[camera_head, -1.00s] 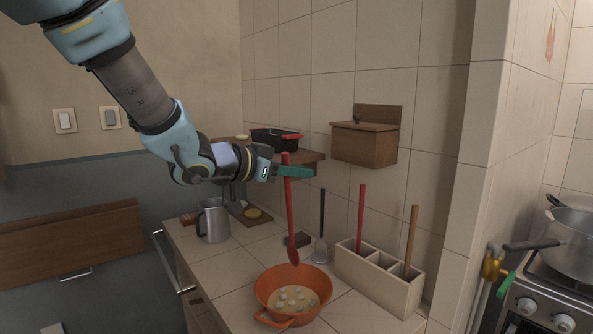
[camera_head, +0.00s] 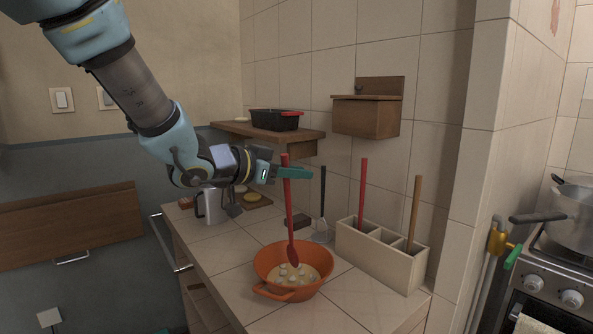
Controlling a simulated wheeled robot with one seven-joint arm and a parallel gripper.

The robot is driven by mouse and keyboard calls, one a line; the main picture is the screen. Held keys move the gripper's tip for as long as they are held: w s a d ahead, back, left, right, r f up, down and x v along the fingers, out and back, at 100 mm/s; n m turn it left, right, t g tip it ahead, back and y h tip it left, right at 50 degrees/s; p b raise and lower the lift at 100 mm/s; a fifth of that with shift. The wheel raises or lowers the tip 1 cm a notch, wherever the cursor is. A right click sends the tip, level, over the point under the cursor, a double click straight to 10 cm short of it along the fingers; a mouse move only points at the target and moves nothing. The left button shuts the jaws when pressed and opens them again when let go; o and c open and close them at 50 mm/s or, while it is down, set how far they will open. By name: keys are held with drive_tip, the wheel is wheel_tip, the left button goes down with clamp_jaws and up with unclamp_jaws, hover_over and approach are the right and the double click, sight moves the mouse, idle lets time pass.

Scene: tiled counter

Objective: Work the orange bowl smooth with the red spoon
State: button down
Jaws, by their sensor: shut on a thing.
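The orange bowl (camera_head: 271,284) stands on the tiled counter, with a yellowish mix and several pale lumps (camera_head: 302,272) in it. My gripper (camera_head: 287,173) is above and behind the bowl, shut on the upper handle of the red spoon (camera_head: 289,215). The spoon hangs nearly upright, its head down inside the bowl's outline near the lumps. I cannot tell whether the head touches the mix. A second red-handled utensil (camera_head: 362,190) stands in the cream divided holder (camera_head: 385,262) to the right.
A wooden-handled utensil (camera_head: 413,212) also stands in the holder. A dark-handled utensil (camera_head: 322,205) is behind the bowl. A metal jug (camera_head: 212,206) is at the back left. A wooden shelf (camera_head: 265,133) carries a black tray (camera_head: 276,119). A pot (camera_head: 570,238) sits on the stove at right.

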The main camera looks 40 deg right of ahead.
sight(291, 191)
drive_tip(key=shift+w+d+f+b, duration=0.15)
drive_tip(key=shift+f+b, duration=0.6)
drive_tip(key=shift+f, duration=0.4)
drive_tip(key=shift+d+f+b, duration=0.15)
drive_tip(key=shift+f+b, duration=0.6)
drive_tip(key=shift+f, duration=0.4)
